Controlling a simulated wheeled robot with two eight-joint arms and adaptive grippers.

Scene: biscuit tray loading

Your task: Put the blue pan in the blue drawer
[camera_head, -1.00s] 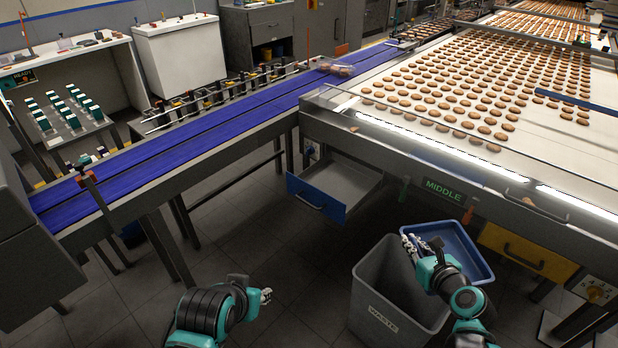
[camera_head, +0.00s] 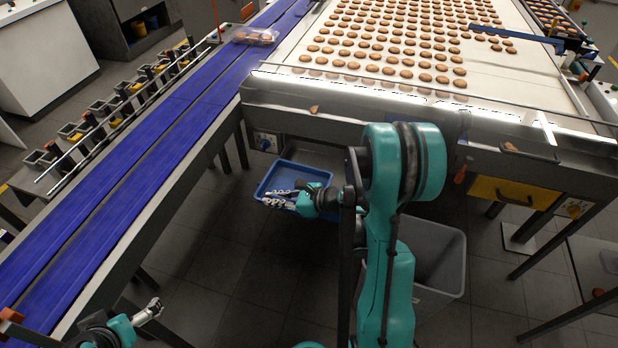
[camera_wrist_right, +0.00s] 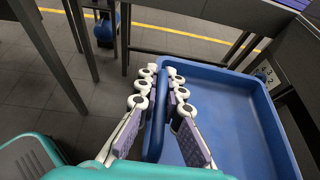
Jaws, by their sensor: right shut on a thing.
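The blue pan (camera_head: 285,176) hangs in front of the table's left front corner, close to the conveyor. My right gripper (camera_head: 278,197) is shut on its near rim. In the right wrist view the fingers (camera_wrist_right: 168,88) sit on both sides of one wall of the empty pan (camera_wrist_right: 225,110). The blue drawer cannot be made out now; the pan and my right arm cover that area. Whether the pan is over or in the drawer is not clear. My left gripper (camera_head: 150,310) is low at the left, away from the pan; its fingers are too small to judge.
The blue conveyor (camera_head: 150,165) runs along the left. The biscuit table (camera_head: 500,95) is behind my right arm. A yellow drawer (camera_head: 510,192) is at the right. The grey waste bin (camera_head: 440,255) stands partly behind my arm. Floor between conveyor and bin is clear.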

